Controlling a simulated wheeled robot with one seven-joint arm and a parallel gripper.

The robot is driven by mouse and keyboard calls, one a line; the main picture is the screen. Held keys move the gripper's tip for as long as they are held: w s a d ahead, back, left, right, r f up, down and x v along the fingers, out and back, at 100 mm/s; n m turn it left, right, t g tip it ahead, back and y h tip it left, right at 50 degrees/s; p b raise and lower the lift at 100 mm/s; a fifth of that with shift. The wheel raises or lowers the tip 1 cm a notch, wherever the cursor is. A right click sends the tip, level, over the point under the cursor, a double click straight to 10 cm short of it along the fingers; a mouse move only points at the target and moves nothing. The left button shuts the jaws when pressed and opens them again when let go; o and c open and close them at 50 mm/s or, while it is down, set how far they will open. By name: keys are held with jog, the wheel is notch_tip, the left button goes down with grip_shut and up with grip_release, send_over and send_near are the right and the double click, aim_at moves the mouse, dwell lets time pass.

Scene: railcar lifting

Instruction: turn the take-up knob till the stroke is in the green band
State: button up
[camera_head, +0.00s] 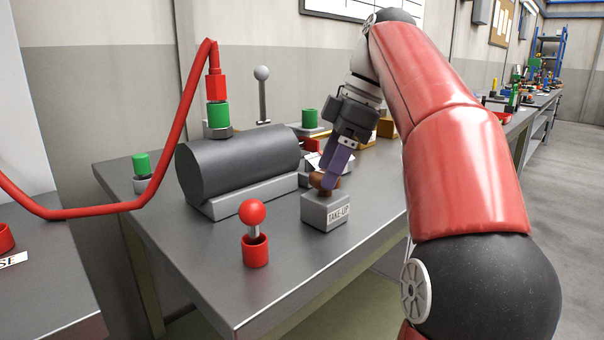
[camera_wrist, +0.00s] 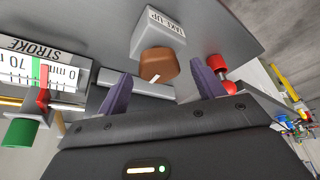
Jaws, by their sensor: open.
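The take-up block (camera_head: 326,212), a grey box labelled TAKE-UP, stands on the bench and shows at the top of the wrist view (camera_wrist: 158,32). Its brown knob (camera_wrist: 157,64) has a white mark. My gripper (camera_head: 335,172) is at the knob, with purple fingers on either side. In the wrist view my gripper (camera_wrist: 162,75) is open, with gaps visible beside the knob. The stroke gauge (camera_wrist: 68,76) shows at the left, upside down, with a green band (camera_wrist: 35,72). Its red pointer (camera_wrist: 43,86) appears just beside the band, on the 0 mm side; exact alignment is unclear.
A dark cylinder (camera_head: 238,162) lies on the bench left of my gripper. A red-ball lever (camera_head: 252,213) in a red socket stands in front. A red hose (camera_head: 165,165) runs off left from a green-and-red coupling.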

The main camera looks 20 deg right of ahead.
jog(key=shift+a+f, duration=0.1)
jog(key=shift+f, duration=0.3)
jog(key=c, duration=1)
jog(key=shift+m, duration=0.3)
